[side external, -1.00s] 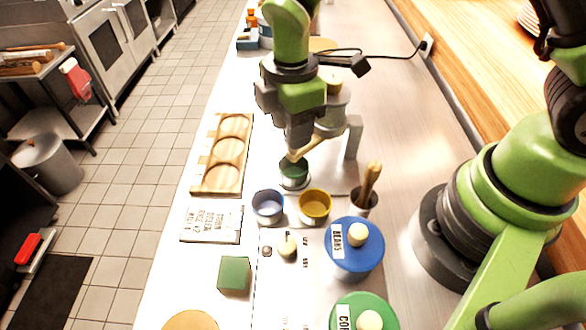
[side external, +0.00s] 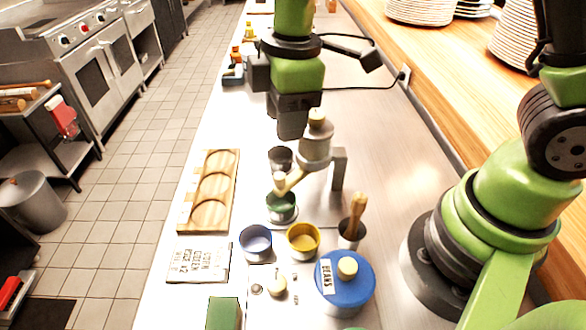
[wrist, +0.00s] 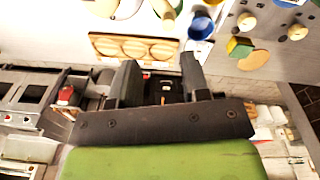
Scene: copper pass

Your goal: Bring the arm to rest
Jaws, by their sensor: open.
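My gripper (side external: 292,130) hangs above the counter, just behind and left of the grey machine (side external: 316,148) in the side view. In the wrist view my gripper (wrist: 161,75) shows its two dark fingers spread apart with nothing between them. The grey machine has a tan handle-like part (side external: 291,182) reaching down to a green cup (side external: 282,212) at its foot. The gripper is apart from the cup. In the side view the fingertips partly overlap one another.
A wooden tray with round hollows (side external: 212,190) lies left of the machine. A blue cup (side external: 255,243), a yellow cup (side external: 303,240), a pestle pot (side external: 352,232) and a blue-lidded beans jar (side external: 345,288) stand in front. The counter (side external: 400,165) right of the machine is clear.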

